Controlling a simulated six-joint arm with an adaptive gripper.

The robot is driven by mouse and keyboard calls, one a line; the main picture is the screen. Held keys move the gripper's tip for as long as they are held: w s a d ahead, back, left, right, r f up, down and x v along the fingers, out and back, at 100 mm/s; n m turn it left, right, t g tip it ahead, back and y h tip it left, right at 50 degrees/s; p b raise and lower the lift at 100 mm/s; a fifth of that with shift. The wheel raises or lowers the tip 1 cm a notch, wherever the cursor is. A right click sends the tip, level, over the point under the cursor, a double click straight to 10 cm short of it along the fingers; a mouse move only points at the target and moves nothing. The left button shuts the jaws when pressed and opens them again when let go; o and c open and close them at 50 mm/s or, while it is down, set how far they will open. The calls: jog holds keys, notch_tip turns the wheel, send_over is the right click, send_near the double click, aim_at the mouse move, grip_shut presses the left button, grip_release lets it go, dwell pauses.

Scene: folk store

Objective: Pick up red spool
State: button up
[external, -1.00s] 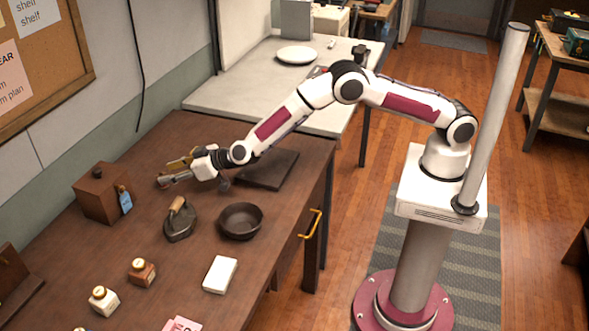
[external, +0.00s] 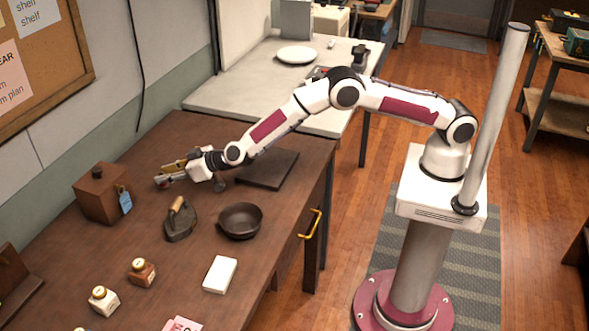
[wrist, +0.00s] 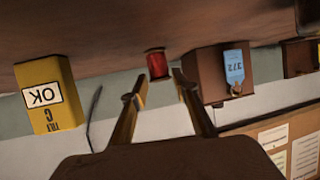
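The red spool (wrist: 157,64) shows in the wrist view, standing against the dark brown bench top, which appears upside down there. My gripper (wrist: 156,74) is open, its two fingers apart. The spool appears in the gap between the fingertips, a little beyond them, with its lower left edge close to the left finger. I cannot tell if they touch. In the external view my gripper (external: 168,175) is low over the far part of the bench, pointing left. I cannot make out the spool clearly there.
A brown box (external: 103,193) with a blue tag stands close left of my gripper. A yellow box (wrist: 50,95) is on the spool's other side. An iron (external: 180,220), a dark bowl (external: 240,221) and a dark flat slab (external: 268,170) lie nearby.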

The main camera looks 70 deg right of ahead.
jog(key=shift+c, duration=1.2)
jog(key=shift+r, duration=0.15)
notch_tip(320, 180, up, 10)
jog(key=shift+a, duration=0.15)
dwell(0.3)
